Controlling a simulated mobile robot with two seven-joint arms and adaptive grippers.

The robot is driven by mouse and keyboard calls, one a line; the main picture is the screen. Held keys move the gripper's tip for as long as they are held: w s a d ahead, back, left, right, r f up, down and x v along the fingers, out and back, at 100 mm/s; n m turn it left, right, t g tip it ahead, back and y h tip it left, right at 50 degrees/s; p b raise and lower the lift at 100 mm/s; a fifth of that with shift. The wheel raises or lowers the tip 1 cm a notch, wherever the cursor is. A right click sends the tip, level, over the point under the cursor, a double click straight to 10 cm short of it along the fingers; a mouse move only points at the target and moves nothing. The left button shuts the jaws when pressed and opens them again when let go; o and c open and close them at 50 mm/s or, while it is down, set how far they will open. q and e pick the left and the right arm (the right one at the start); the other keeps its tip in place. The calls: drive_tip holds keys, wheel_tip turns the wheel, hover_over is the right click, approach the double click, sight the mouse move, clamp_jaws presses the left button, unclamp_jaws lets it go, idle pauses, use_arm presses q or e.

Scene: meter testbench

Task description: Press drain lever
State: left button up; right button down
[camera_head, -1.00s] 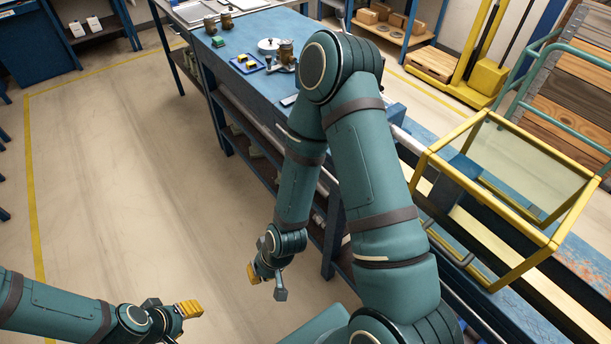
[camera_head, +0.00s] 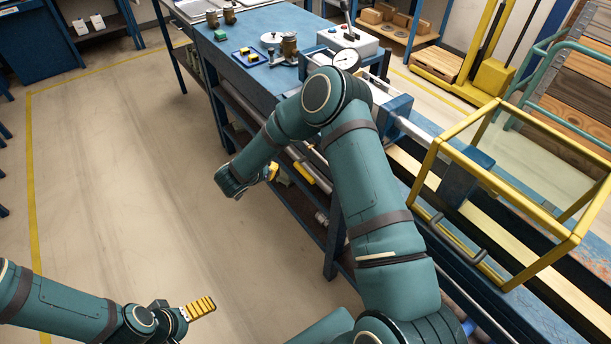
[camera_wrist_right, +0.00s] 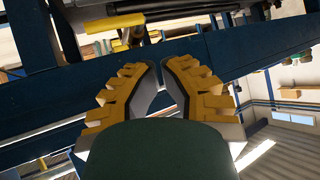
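A lever with a yellow handle (camera_head: 303,172) sits low on the side of the blue bench, beside the piping. In the right wrist view a yellow bar (camera_wrist_right: 112,22) shows at the top left beyond a blue beam; it looks like this handle. My right gripper (camera_head: 271,172) is just left of it in the head view, apparently apart from it. Its yellow-padded fingers (camera_wrist_right: 163,68) are close together with a narrow empty gap. My left gripper (camera_head: 202,307) is at the lower left over open floor, its yellow fingers together and empty.
The blue bench (camera_head: 262,32) carries a dial gauge (camera_head: 346,60), a small tray (camera_head: 247,57) and brass-coloured meters. A yellow-framed guard (camera_head: 500,190) stands to the right. Bench legs and a lower shelf lie near my right arm. The floor at left is clear.

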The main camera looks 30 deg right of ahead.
drive_tip(key=d+m+g, duration=0.1)
drive_tip(key=g, duration=0.1)
drive_tip(key=s+d+m+g+h, duration=0.1)
drive_tip(key=s+d+r+m+g+h+b, duration=0.1)
drive_tip(key=m+g, duration=0.1)
drive_tip(key=shift+d+g, duration=0.3)
drive_tip(key=b, duration=0.2)
hover_over(306, 177)
wheel_tip(306, 177, down, 6)
drive_tip(key=shift+f+b, duration=0.55)
drive_tip(key=shift+f, duration=1.3)
